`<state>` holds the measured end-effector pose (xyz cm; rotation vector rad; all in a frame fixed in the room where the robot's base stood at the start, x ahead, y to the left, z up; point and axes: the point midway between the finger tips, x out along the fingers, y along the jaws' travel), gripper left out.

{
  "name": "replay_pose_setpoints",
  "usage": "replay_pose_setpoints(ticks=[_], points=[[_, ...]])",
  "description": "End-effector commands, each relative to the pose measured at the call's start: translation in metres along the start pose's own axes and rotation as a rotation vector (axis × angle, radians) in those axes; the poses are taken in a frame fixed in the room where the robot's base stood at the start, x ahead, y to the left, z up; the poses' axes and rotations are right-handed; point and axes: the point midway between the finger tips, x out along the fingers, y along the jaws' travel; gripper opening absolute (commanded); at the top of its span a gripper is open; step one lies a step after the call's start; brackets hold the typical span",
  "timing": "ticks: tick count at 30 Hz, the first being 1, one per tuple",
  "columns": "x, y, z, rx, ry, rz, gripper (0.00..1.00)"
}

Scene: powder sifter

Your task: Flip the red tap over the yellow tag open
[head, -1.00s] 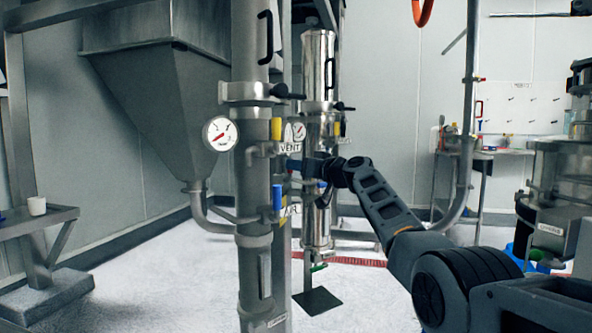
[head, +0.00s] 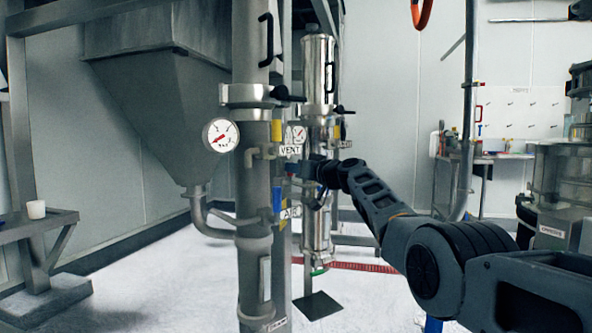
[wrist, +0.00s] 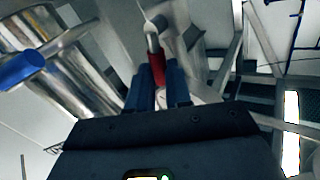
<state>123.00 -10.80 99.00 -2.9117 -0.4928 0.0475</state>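The red tap (wrist: 157,72) shows in the wrist view as a short red lever below a pale metal stem. My gripper (wrist: 159,80) has its two dark blue fingers on either side of this lever, close to it. I cannot tell whether they press on it. In the head view my gripper (head: 297,169) is at the front steel column, just below the VENT label (head: 290,150), and the red tap is not clearly visible there. A small yellow tag (head: 283,224) shows beside the AIR label, lower on the column.
A blue tap handle (head: 276,199) stands on the column near the AIR label and a blue handle (wrist: 22,68) shows left in the wrist view. Yellow handles (head: 277,131), a pressure gauge (head: 220,135) and a polished steel cylinder (head: 318,75) are close by.

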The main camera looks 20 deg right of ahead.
Motion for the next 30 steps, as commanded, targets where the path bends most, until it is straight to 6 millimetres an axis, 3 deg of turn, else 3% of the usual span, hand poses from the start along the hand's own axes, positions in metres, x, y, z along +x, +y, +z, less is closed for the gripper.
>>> replay_pose_setpoints(ticks=[5,30], points=[[0.0,0.0,0.0001,0.0,0.0,0.0,0.0],[-0.002,-0.0031,0.0079,-0.082,0.057,-0.013,0.0]])
